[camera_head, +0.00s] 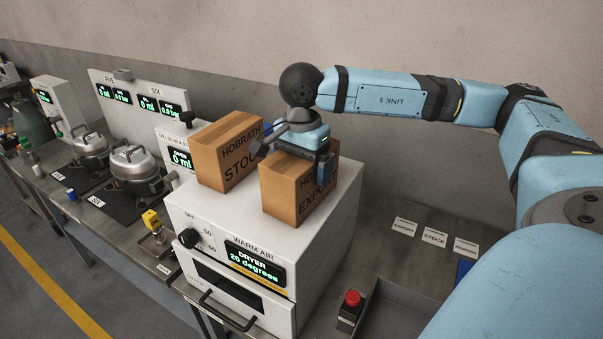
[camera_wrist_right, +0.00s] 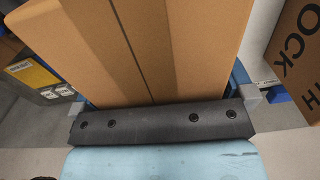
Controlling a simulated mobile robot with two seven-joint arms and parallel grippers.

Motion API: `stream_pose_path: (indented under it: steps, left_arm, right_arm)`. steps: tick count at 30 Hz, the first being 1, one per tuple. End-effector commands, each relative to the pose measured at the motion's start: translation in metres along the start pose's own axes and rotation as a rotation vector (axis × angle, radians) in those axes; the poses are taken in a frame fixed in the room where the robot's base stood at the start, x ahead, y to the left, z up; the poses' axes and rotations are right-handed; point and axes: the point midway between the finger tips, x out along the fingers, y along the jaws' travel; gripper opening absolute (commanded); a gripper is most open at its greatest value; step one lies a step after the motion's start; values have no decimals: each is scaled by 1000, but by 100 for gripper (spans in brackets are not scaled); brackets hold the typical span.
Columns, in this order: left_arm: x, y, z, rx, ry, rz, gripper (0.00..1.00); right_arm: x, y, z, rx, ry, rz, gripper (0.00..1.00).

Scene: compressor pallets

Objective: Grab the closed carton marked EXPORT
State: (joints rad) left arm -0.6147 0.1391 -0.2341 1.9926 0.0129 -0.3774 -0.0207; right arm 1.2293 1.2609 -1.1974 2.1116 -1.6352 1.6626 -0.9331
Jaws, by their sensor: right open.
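The closed carton marked EXPORT (camera_head: 283,195) stands upright on top of the warm air dryer, brown with black print partly hidden by my gripper. My right gripper (camera_head: 294,160) is over its top, open, with one finger along the carton's right side; the other finger is mostly hidden. In the right wrist view the carton's taped top (camera_wrist_right: 150,50) fills the middle, and blue finger parts show at both sides of it. I cannot tell whether the fingers touch it. My left gripper is not in view.
A similar carton marked STOCK (camera_head: 222,155) stands close on the left, also at the right edge of the wrist view (camera_wrist_right: 300,60). The dryer (camera_head: 330,240) bears both. A red button (camera_head: 351,300), a grey tray (camera_head: 400,310) and label cards (camera_head: 434,237) lie right of it.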

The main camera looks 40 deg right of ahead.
Motion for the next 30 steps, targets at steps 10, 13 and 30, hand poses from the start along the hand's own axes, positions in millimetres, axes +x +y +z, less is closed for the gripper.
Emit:
stream_pose_path:
  steps: [10, 13, 30]
  left_arm:
    - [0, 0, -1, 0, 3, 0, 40]
    - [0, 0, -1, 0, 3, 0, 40]
    - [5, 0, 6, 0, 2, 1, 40]
  right_arm:
    - [0, 0, 0, 0, 0, 1, 49]
    - [-1, 0, 0, 0, 0, -1, 49]
    - [-48, -1, 0, -2, 0, -5, 49]
